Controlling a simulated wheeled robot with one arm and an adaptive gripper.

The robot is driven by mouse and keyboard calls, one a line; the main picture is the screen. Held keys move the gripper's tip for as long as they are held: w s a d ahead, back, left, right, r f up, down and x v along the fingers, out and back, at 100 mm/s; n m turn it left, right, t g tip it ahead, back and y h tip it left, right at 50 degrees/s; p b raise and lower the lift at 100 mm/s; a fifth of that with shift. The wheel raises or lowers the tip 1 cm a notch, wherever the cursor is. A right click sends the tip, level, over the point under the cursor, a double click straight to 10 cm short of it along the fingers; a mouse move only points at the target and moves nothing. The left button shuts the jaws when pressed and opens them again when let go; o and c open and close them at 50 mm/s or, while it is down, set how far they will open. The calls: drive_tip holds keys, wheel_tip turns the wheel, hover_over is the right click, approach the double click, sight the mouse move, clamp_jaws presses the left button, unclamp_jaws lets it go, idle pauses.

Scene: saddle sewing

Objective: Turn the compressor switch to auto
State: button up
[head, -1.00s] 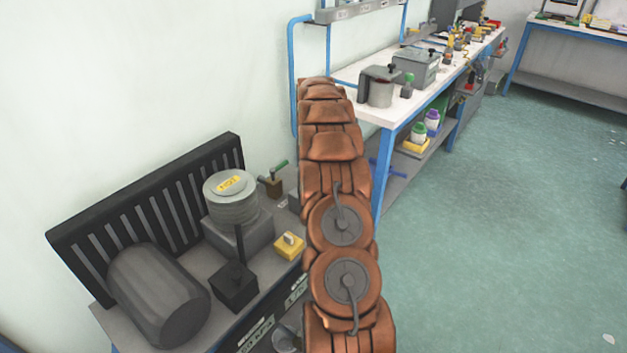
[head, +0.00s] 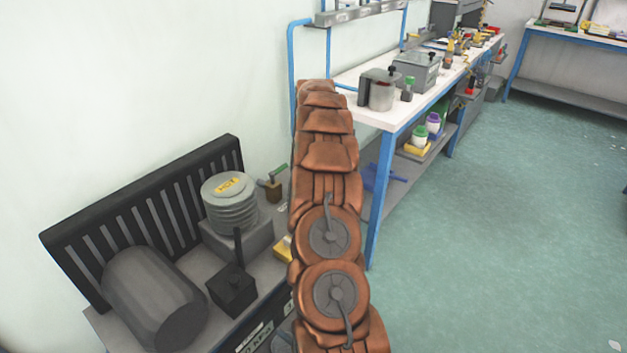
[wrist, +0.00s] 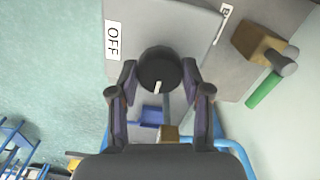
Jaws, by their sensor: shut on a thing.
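The compressor switch is a round black knob (wrist: 160,66) on a grey panel (wrist: 160,25) in the wrist view. My gripper (wrist: 160,76) is shut on the knob, one dark finger on each side. The knob's white mark points down the picture, towards my palm. An OFF label (wrist: 113,40) is up and left of the knob. A second white label (wrist: 222,23) is up and right, its text too small to read surely. In the head view my own arm hides the gripper and the knob.
A green-handled valve (wrist: 262,92) stands right of the panel; it also shows in the head view (head: 274,184). A grey tank (head: 153,298), a ribbed cylinder (head: 230,204) and a black box (head: 232,290) stand left of my arm. A white-topped workbench (head: 372,113) is beyond.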

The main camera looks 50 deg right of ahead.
idle(0.4)
drive_tip(key=o, duration=1.2)
drive_tip(key=shift+c, duration=0.2)
wheel_tip(320, 180, up, 12)
idle(0.5)
